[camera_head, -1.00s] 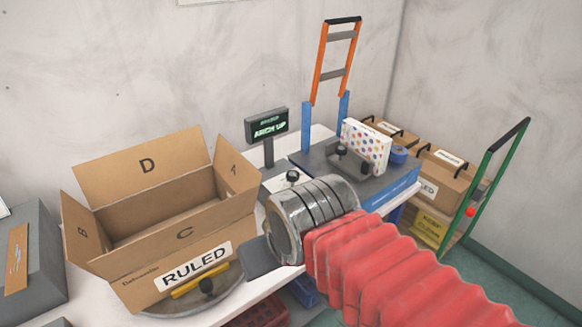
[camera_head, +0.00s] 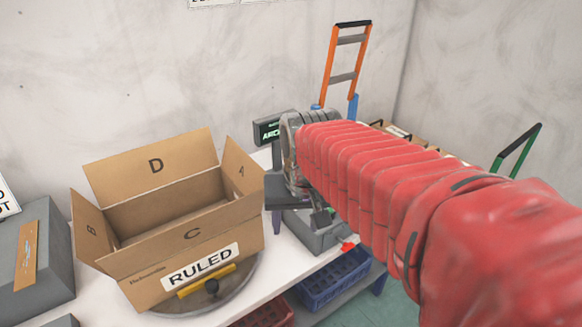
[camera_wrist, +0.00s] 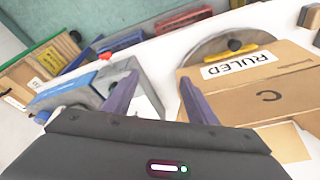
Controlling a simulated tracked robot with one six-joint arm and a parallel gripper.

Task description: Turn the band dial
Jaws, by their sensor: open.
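I cannot tell for certain which knob is the band dial. My red-sleeved arm hides much of the bench's right end.
The orange ladder-like frame (camera_head: 345,70) is at the back. Blue (camera_head: 335,280) and red (camera_head: 268,315) crates sit below the bench. A grey box (camera_head: 45,260) is at the left.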

